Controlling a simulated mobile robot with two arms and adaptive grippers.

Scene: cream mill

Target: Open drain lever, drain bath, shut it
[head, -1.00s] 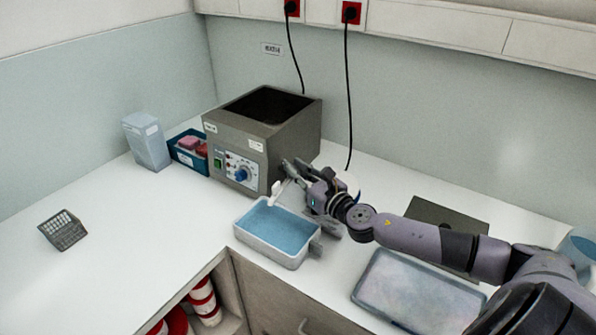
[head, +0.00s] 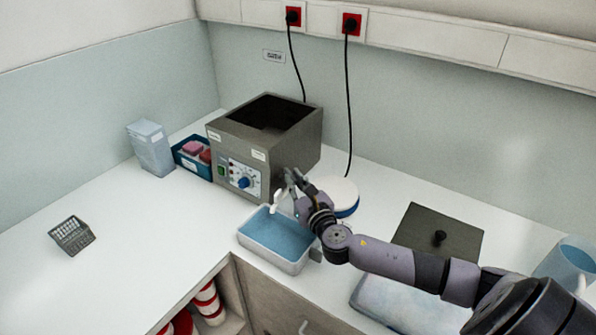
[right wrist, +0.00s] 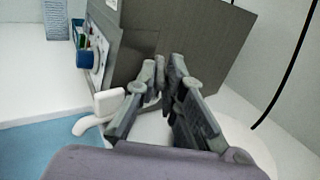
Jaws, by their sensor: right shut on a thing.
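The bath is a grey metal box (head: 290,160) with an open top and a front panel with a blue knob (head: 243,183). A white drain spout (head: 275,203) sticks out low at its front right corner, over a tray of blue liquid (head: 262,262). In the right wrist view the spout (right wrist: 108,103) is just left of my fingers. My right gripper (head: 289,176) is at the bath's right front corner, fingers together on the drain lever, which they hide. In the right wrist view the fingertips (right wrist: 165,65) are against the bath's side. I see no stream from the spout. My left gripper is out of view.
A white round blue-rimmed object (head: 340,192) stands behind my right gripper. A dark lid with a knob (head: 410,225) and a pale tray (head: 375,298) lie to the right. A blue bin (head: 180,160) stands left of the bath. The left counter is mostly clear.

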